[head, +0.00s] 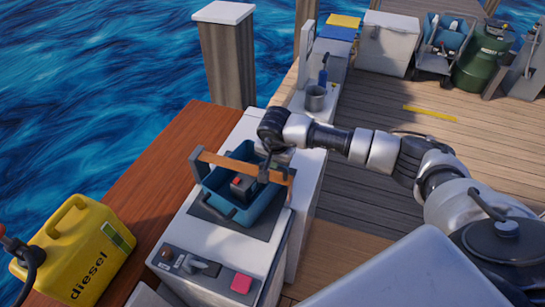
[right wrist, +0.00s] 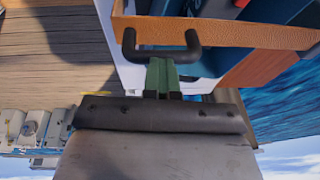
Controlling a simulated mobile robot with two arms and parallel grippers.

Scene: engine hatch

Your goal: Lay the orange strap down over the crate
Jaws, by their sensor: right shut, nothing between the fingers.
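The blue crate (head: 212,179) sits on a dark pad on top of the white cabinet, with a dark box with a red top (head: 240,184) inside. The orange strap (head: 222,163) stands raised across the crate like a stiff band, above its rim rather than flat on it. It also shows in the right wrist view (right wrist: 225,33), with a dark U-shaped handle (right wrist: 160,52) on its near side. My right gripper (head: 267,164) is at the strap's right part; in the wrist view its green fingers (right wrist: 161,68) are shut and empty, close at the handle. Whether they touch is unclear. My left gripper is out of view.
A yellow diesel can (head: 80,250) stands on the wooden ledge at left. A panel (head: 207,268) with switches and a pink-red block is at the cabinet's front. A metal cup (head: 316,98) stands behind. Water lies left; open deck lies right.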

